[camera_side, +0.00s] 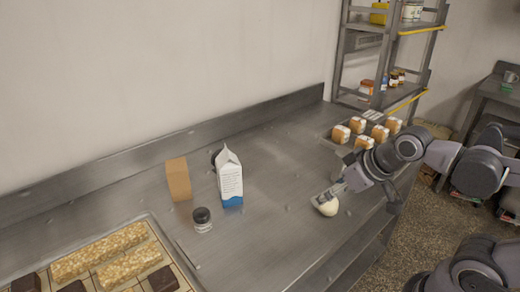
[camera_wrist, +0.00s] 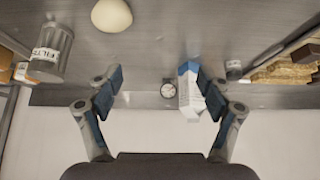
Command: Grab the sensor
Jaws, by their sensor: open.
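A small round object with a dark rim and pale face (camera_wrist: 168,89), possibly the sensor, stands near the wall between my finger outlines in the wrist view. In the side view it seems mostly hidden behind the white-and-blue carton (camera_side: 230,180). The carton also shows in the wrist view (camera_wrist: 189,92), overlapping my right finger. My gripper (camera_wrist: 158,78) is open with nothing between its fingers. In the side view my gripper (camera_side: 331,192) is at the right of the counter, by a pale dough ball (camera_side: 328,207), well apart from the carton.
A brown box (camera_side: 179,179) and a dark-lidded jar (camera_side: 202,220) stand near the carton. A labelled metal can (camera_wrist: 50,53) is at the wrist view's left. A tray of bars (camera_side: 157,228) lies front left; bread rolls (camera_side: 341,134) sit at the back right. Mid-counter is clear.

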